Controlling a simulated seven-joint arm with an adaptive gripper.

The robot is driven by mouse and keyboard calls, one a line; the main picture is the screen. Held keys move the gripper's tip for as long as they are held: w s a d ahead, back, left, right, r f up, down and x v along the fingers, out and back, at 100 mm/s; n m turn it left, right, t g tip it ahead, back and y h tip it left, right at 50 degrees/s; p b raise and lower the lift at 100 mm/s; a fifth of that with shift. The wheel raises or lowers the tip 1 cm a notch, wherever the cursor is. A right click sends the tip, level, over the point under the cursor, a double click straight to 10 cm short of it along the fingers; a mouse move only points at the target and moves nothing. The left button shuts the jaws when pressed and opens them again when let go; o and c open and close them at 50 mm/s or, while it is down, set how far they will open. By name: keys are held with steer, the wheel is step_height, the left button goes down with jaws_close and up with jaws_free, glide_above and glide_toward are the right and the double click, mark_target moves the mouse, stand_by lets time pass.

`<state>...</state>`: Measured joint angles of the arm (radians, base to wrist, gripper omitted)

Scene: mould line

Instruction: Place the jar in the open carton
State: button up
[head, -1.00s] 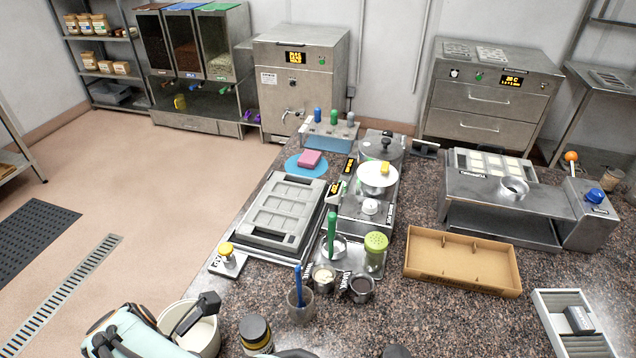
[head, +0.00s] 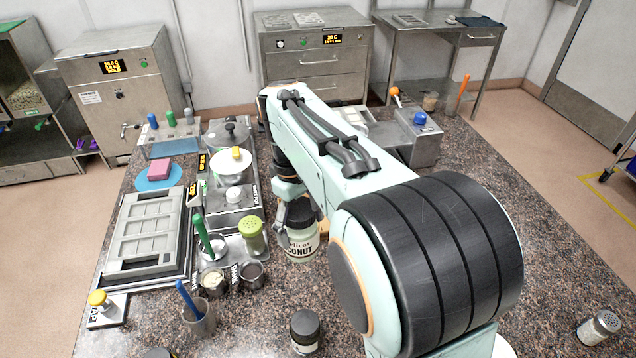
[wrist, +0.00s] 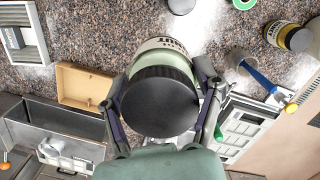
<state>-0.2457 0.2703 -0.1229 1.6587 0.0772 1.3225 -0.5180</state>
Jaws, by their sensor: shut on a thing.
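The jar (head: 301,243) has a pale body, a label reading in part "CONUT", and a dark lid that shows large in the wrist view (wrist: 160,103). My gripper (head: 297,208) is shut around the jar near its lid, with one finger on each side in the wrist view (wrist: 162,88). The jar looks upright; I cannot tell its height above the counter. The open carton (wrist: 86,86) is brown and shallow, left of the jar in the wrist view and apart from it. In the head view my arm hides nearly all of the carton.
A green shaker (head: 253,236), small metal cups (head: 251,273) and a cup with a blue-handled tool (head: 198,318) stand left of the jar. A dark-lidded jar (head: 305,330) stands nearer. A steel machine (wrist: 70,125) borders the carton. A grey divided tray (wrist: 22,32) lies beyond it.

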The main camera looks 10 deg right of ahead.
steer(key=w+d+f+n+t, duration=0.15)
steer(key=w+d+n, duration=0.3)
steer(key=n, duration=0.55)
steer(key=shift+w+a+f+n+t, duration=0.1)
steer(key=shift+w+f+n+t, duration=0.05)
steer(key=shift+w+f+n, duration=2.65)
steer(key=shift+w+a+f+n+t, duration=0.15)
steer(key=shift+w+f+n, duration=1.65)
steer(key=shift+w+f, duration=1.9)
steer(key=shift+w+a+f+n+t, duration=0.15)
steer(key=shift+w+f+n, duration=2.25)
steer(key=shift+f, duration=1.55)
steer(key=shift+w+d+f, duration=0.1)
steer(key=shift+f, duration=0.05)
steer(key=o, duration=1.2)
steer(key=shift+o, duration=0.2)
